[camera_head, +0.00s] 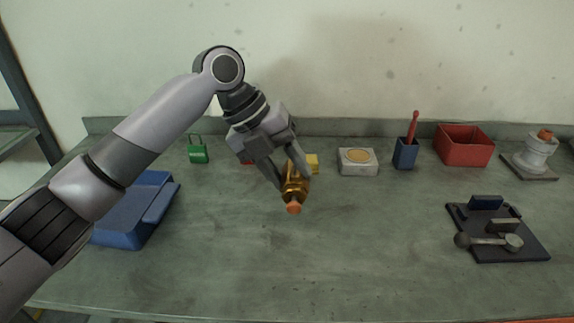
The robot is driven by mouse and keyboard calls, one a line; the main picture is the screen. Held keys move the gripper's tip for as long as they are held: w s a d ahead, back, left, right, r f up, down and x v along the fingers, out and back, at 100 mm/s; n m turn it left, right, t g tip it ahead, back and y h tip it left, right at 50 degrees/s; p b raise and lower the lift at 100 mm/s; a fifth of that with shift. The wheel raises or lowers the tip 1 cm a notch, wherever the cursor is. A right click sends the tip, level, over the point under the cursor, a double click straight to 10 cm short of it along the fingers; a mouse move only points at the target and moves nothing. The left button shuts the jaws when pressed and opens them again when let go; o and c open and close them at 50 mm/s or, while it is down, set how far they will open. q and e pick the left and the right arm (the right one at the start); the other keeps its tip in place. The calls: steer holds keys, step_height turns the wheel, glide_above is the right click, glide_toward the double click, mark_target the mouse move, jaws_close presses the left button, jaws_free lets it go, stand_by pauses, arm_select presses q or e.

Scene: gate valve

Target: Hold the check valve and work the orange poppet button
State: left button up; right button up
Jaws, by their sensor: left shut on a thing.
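The check valve (294,187) is a brass-coloured body near the middle of the head view. Its orange poppet button (293,208) is at the lower end, facing toward me and down. My left gripper (290,178) reaches in from the left and is shut on the valve, with one finger on each side of it. The valve seems to be held above the bench, though its exact height is hard to tell. The fingers hide part of the valve's upper body. My right gripper is not in view.
Behind the valve on the grey-green bench (330,260) are a yellow block (312,163) and a white box (358,161). A red bin (464,146) and dark fixture plate (500,252) are right. The front middle is clear.

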arm_select(q)
steer(key=shift+f+b, duration=0.85)
steer(key=shift+f, duration=1.55)
steer(key=shift+f+b, duration=0.95)
steer(key=shift+f, duration=1.45)
stand_by(1.1)
